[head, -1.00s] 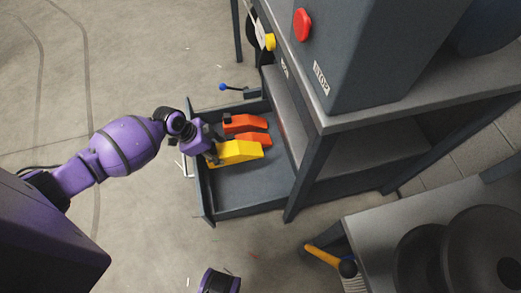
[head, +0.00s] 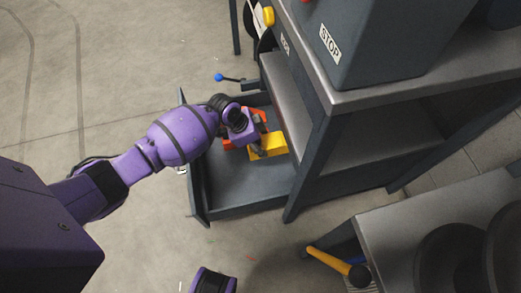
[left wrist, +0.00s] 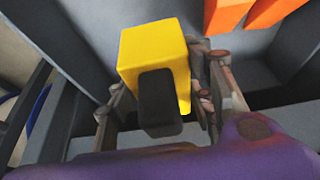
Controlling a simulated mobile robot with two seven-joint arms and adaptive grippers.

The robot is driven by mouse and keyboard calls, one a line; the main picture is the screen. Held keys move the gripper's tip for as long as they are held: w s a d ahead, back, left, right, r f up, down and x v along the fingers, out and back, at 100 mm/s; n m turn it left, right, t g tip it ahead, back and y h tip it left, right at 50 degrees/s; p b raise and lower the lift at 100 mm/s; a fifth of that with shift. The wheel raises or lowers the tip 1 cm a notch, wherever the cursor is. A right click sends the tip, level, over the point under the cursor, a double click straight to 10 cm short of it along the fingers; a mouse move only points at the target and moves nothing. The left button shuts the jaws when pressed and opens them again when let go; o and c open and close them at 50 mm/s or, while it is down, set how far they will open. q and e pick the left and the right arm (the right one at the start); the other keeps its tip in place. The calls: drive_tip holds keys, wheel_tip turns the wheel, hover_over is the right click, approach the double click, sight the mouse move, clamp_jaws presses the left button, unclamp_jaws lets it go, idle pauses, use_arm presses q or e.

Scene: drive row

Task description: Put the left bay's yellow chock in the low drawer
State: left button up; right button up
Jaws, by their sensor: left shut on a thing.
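The yellow chock (head: 271,146) is in my left gripper (head: 257,149), over the inside of the open low drawer (head: 238,192). In the left wrist view the chock (left wrist: 152,50) sits between the two fingers of the gripper (left wrist: 155,95), with a black part of it towards me. I cannot tell whether its underside touches the drawer floor. Orange chocks (head: 259,114) lie in the drawer beyond it, partly hidden by my gripper; they also show at the top of the left wrist view (left wrist: 228,14). My right gripper is not in view.
The dark machine stand (head: 312,125) rises right of the drawer, its upper shelf overhanging the drawer's inner end. A blue-knobbed lever (head: 219,77) stands behind. A grey table (head: 385,235) and a yellow handle (head: 328,260) are at lower right. The drawer's near part is clear.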

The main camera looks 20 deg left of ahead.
use_arm(q)
drive_tip(key=shift+w+d+r, duration=0.1)
drive_tip(key=shift+w+d, duration=0.7)
drive_tip(key=shift+d, duration=0.2)
wheel_tip(320, 180, down, 6)
drive_tip(key=b, duration=0.3)
drive_tip(key=shift+a+f, duration=0.1)
drive_tip(key=shift+f, duration=0.15)
drive_tip(key=shift+f+b, duration=0.4)
drive_tip(key=shift+f, duration=0.3)
wheel_tip(320, 180, down, 4)
drive_tip(key=shift+r+b, duration=0.1)
drive_tip(key=shift+b, duration=0.8)
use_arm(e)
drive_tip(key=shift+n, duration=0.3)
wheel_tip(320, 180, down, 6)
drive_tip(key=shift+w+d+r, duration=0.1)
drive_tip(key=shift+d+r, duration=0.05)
